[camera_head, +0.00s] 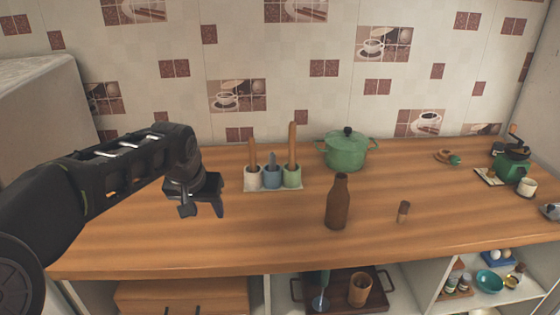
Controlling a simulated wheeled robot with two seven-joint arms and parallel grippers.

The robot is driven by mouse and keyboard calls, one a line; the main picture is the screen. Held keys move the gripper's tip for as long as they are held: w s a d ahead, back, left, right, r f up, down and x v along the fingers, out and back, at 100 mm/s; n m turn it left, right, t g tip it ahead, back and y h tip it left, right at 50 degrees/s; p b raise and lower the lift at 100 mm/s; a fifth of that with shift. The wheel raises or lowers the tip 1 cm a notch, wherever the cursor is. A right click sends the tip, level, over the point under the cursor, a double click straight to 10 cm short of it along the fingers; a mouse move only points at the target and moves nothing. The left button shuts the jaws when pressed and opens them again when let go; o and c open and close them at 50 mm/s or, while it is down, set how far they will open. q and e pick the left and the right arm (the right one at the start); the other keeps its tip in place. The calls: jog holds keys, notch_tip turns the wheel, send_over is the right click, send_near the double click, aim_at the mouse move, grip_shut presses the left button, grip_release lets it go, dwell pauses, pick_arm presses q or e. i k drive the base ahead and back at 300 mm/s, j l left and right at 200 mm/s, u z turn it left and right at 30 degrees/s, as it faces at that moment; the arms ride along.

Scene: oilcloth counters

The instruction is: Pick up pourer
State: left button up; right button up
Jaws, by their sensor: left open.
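A small brown upright piece (403,211), which looks like the pourer, stands on the wooden counter (270,235) near its front edge. It is too small to make out its details. A dark brown bottle (338,205) stands upright to its left, apart from it. My left gripper (203,209) is open and empty above the left part of the counter, pointing down. It is well to the left of the bottle and the small piece. My right gripper is not in view.
A green grinder (512,165) and white cup (527,187) are at the right. Open shelves lie below. The counter between gripper and bottle is clear.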

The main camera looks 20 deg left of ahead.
aim_at(272, 155)
jog(key=i, duration=1.2)
